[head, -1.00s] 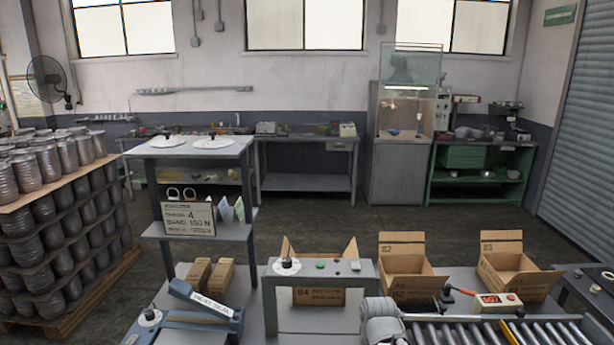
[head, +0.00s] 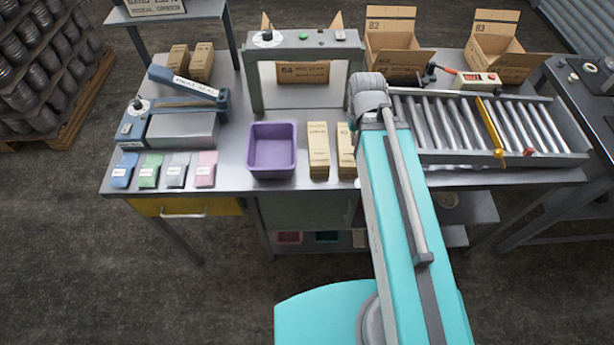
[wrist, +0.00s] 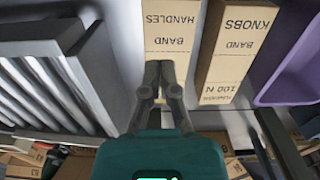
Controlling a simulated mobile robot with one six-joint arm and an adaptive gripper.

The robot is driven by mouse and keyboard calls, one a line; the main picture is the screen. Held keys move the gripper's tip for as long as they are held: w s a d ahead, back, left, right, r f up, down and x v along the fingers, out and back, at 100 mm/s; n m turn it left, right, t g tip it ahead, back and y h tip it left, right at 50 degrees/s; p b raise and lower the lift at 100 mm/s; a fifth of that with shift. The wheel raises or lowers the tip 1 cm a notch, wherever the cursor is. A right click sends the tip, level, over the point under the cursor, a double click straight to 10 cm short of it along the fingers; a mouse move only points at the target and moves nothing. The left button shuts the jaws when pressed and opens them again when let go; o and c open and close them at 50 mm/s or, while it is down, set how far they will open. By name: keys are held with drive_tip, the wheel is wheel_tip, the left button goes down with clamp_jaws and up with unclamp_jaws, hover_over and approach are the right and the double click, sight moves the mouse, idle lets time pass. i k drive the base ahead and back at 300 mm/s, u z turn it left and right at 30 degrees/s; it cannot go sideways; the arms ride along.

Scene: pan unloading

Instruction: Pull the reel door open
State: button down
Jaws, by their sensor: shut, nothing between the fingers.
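Under the worktable in the head view is a dark greenish panel (head: 300,212), right of the yellow drawer. It looks like a closed door, but I see no label naming it the reel door, and my arm covers its right side. My gripper (wrist: 160,66) is in the wrist view, fingers together and empty. Its tips appear over or near the "band handles" carton (wrist: 171,35); I cannot tell whether they touch. In the head view, my arm hides the gripper.
The yellow drawer (head: 186,206) has a bar handle. On the worktable (head: 232,165) are a purple bin (head: 272,150), small coloured packs, cartons and a roller conveyor (head: 480,125). The low shelf holds small bins. The floor before the drawer is clear.

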sight(307, 212)
drive_tip(key=z, duration=0.1)
drive_tip(key=k, duration=1.2)
